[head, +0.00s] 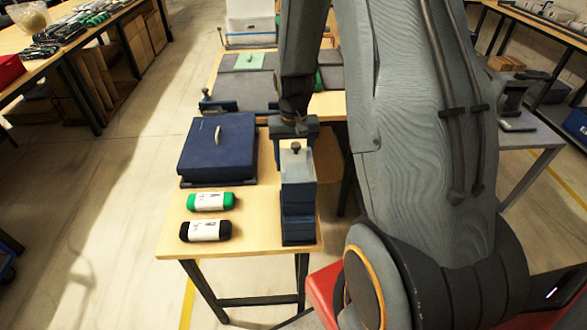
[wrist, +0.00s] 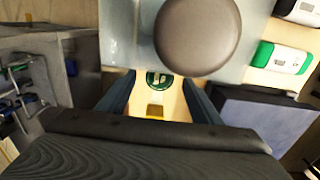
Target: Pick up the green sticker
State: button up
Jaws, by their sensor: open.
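A round green sticker (wrist: 159,79) with a pale mark shows in the wrist view, near the edge of a grey-blue box top. Its upper edge is close to that box, and I cannot tell exactly which surface it rests on. My gripper (wrist: 158,88) is open, with its two dark blue fingers on either side of the sticker in the picture and nothing held between them. In the head view, my gripper (head: 293,125) hangs down just behind the blue stacked box with a knob. I cannot make out the round sticker in the head view.
The blue stacked box (head: 298,197) with its round knob (wrist: 198,35) stands close to my gripper. A navy case (head: 218,146), a green roll (head: 211,201) and a black roll (head: 206,231) lie to its left. A pale green sheet (head: 249,60) lies farther back.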

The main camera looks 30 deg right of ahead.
jog(key=shift+f, duration=0.25)
jog(key=shift+c, duration=0.4)
jog(key=c, duration=0.7)
jog(key=shift+r, duration=0.1)
notch_tip(320, 180, up, 10)
jog(key=shift+w+f+b, duration=0.1)
jog(key=shift+b, duration=0.95)
jog(key=shift+s+a+r+p, duration=0.2)
jog(key=shift+s+r+p, duration=0.3)
jog(key=shift+r+p, duration=0.4)
jog(key=shift+s+a+r+p, duration=0.15)
jog(key=shift+s+r+p, duration=0.3)
jog(key=shift+r+p, duration=0.4)
jog(key=shift+s+a+r+p, duration=0.2)
jog(key=shift+s+r+p, duration=0.4)
jog(key=shift+r, duration=0.45)
jog(key=shift+w+r, duration=0.1)
